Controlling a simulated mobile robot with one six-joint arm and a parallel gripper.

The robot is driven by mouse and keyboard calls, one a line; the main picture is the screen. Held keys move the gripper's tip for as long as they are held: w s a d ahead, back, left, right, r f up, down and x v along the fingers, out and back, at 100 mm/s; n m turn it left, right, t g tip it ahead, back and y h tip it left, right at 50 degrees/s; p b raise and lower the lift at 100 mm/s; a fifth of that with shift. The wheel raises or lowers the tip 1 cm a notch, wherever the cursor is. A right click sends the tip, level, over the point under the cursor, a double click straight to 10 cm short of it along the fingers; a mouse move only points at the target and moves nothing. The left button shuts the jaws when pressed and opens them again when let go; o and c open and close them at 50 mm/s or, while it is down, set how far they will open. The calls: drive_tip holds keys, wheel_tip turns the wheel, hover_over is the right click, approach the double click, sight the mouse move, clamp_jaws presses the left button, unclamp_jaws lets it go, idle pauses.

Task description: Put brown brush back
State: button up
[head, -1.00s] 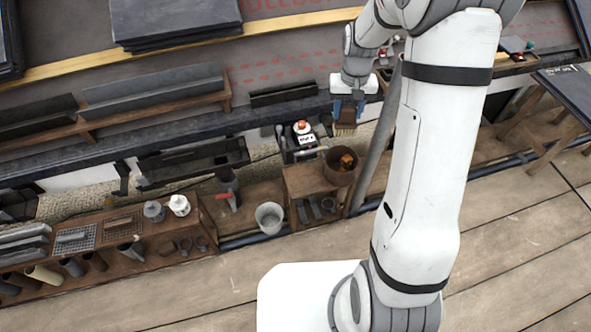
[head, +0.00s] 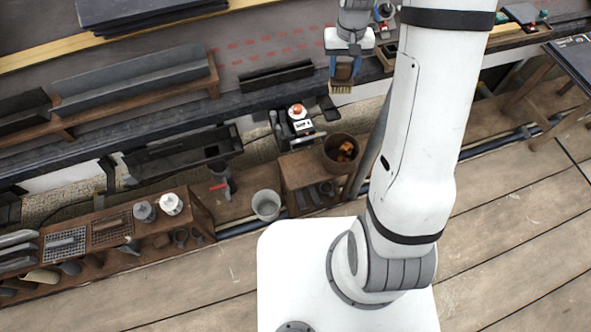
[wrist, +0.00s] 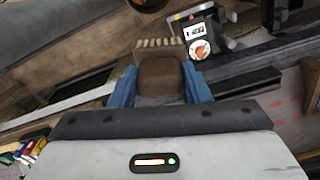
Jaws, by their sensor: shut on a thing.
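The brown brush (head: 342,76) is held in my gripper (head: 344,66), with its pale bristles pointing down in the head view. In the wrist view the brown brush (wrist: 160,76) sits between the two blue fingers of my gripper (wrist: 160,88), which are shut on it. The bristles stick out past the fingertips. My gripper holds it near the dark gutter edge, above and right of a black device with an orange-red knob (head: 297,111). I cannot tell which spot is the brush's own place.
A brown bucket with orange contents (head: 342,152) stands below the gripper. A grey bucket (head: 266,204), a wooden shelf with pots and grids (head: 110,228) and a dark trough (head: 185,156) lie to the left. A grey sloping pipe (head: 372,150) stands close on the right.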

drive_tip(key=s+a+f+n+b, duration=0.25)
drive_tip(key=s+a+f, duration=0.35)
drive_tip(key=f, duration=0.3)
drive_tip(key=s+a+f+n+b, duration=0.1)
drive_tip(key=s+a+f+b, duration=0.2)
drive_tip(key=s+a+f, duration=0.45)
drive_tip(key=shift+w+d+f+b, duration=0.25)
drive_tip(key=shift+f+b, duration=0.3)
drive_tip(key=shift+f, duration=1.3)
drive_tip(key=shift+w+d+f+b, duration=0.2)
drive_tip(key=shift+f+b, duration=0.4)
drive_tip(key=shift+f, duration=1.25)
drive_tip(key=shift+w+d+f+b, duration=0.15)
drive_tip(key=shift+w+f+b, duration=0.3)
drive_tip(key=shift+f, duration=1.4)
drive_tip(key=shift+s, duration=0.15)
drive_tip(key=shift+f, duration=0.15)
drive_tip(key=o, duration=1)
drive_tip(key=shift+c, duration=0.2)
